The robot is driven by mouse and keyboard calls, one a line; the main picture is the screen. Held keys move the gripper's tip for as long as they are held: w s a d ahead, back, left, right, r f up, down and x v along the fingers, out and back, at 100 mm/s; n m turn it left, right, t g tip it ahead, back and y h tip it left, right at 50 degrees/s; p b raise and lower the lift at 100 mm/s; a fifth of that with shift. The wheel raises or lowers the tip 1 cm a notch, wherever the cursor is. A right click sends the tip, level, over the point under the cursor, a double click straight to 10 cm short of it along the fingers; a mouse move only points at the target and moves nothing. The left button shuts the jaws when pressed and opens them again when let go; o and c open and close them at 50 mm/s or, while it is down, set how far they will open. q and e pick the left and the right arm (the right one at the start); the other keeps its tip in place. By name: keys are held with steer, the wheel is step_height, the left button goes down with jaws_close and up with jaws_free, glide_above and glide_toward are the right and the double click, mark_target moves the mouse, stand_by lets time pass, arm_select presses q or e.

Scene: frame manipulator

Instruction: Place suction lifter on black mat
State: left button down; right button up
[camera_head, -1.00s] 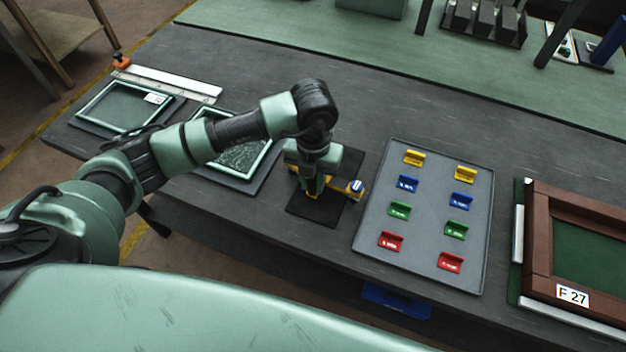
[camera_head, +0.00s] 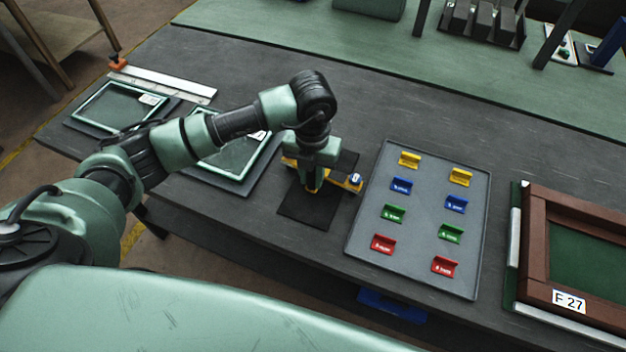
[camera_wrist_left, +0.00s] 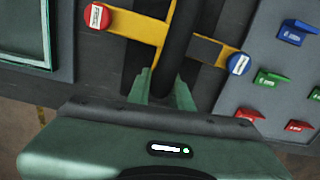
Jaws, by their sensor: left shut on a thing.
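The suction lifter (camera_head: 346,181) is a yellow bar with a dark handle. In the left wrist view the lifter (camera_wrist_left: 141,27) has a red round end and a blue round end. My left gripper (camera_head: 312,183) is shut on the lifter at its dark handle, which passes between the fingers in the left wrist view (camera_wrist_left: 165,85). The black mat (camera_head: 305,209) lies on the table under the gripper and lifter. The lifter's ends reach past both sides of the mat. I cannot tell whether the lifter touches the mat. My right gripper is out of view.
A grey tray (camera_head: 421,217) with several coloured clips lies right of the mat. A glass frame (camera_head: 233,160) on a dark pad lies to the left. A brown frame labelled F 27 (camera_head: 540,246) lies at the far right. The table's front edge is close to the mat.

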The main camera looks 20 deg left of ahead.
arm_select(q)
steer(key=c, duration=1.2)
jaws_free()
steer(key=shift+a, duration=0.1)
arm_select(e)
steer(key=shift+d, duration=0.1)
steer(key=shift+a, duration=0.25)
arm_select(q)
steer(key=shift+r, duration=0.35)
step_height(320, 180, up, 6)
steer(key=shift+r+b, duration=0.1)
steer(key=shift+b, duration=0.85)
steer(key=shift+r, duration=0.45)
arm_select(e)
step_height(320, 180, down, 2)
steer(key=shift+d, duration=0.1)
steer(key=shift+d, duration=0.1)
